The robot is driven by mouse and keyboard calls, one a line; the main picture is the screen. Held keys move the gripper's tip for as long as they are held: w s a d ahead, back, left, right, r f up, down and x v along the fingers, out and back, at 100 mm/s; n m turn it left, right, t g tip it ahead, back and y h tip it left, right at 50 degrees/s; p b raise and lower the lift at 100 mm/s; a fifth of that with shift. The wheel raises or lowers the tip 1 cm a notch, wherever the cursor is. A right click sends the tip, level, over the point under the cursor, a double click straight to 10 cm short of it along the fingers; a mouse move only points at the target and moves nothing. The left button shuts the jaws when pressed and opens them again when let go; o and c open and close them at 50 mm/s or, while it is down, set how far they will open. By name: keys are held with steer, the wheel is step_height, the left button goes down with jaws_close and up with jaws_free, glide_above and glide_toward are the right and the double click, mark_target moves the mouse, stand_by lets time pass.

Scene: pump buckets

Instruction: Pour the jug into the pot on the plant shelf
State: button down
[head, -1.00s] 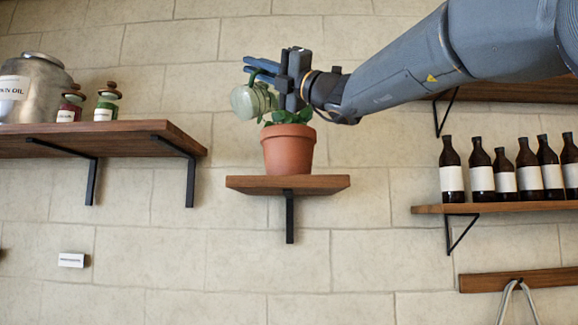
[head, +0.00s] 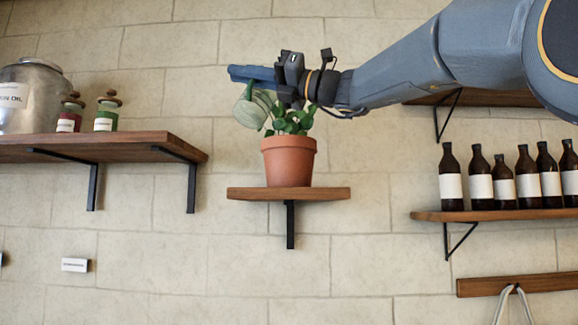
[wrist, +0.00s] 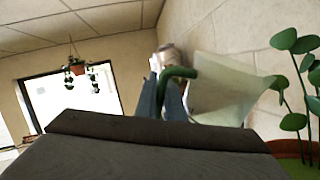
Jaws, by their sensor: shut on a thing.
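The jug (head: 252,110) is pale green and ribbed, with a darker green handle. It is tilted, just left of and above the potted plant in the head view. My gripper (head: 252,75) is shut on the jug by its handle. In the wrist view the jug (wrist: 228,92) and its green handle (wrist: 177,73) show beyond my fingers. The terracotta pot (head: 288,161) stands upright on the small wooden plant shelf (head: 300,194), with green leaves (head: 293,121) under my wrist. The jug's mouth and contents cannot be made out.
A left shelf (head: 130,148) holds a metal canister (head: 30,100) and two small labelled jars. A right shelf (head: 500,215) holds several brown bottles (head: 480,180). Another shelf is partly behind my arm. The wall below the plant shelf is clear.

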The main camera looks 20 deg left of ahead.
step_height(320, 180, up, 4)
steer(key=p, duration=0.4)
stand_by(0.3)
steer(key=n+g+h+p, duration=0.1)
steer(key=n+h+p, duration=0.2)
steer(key=n+p, duration=0.1)
steer(key=shift+n, duration=0.8)
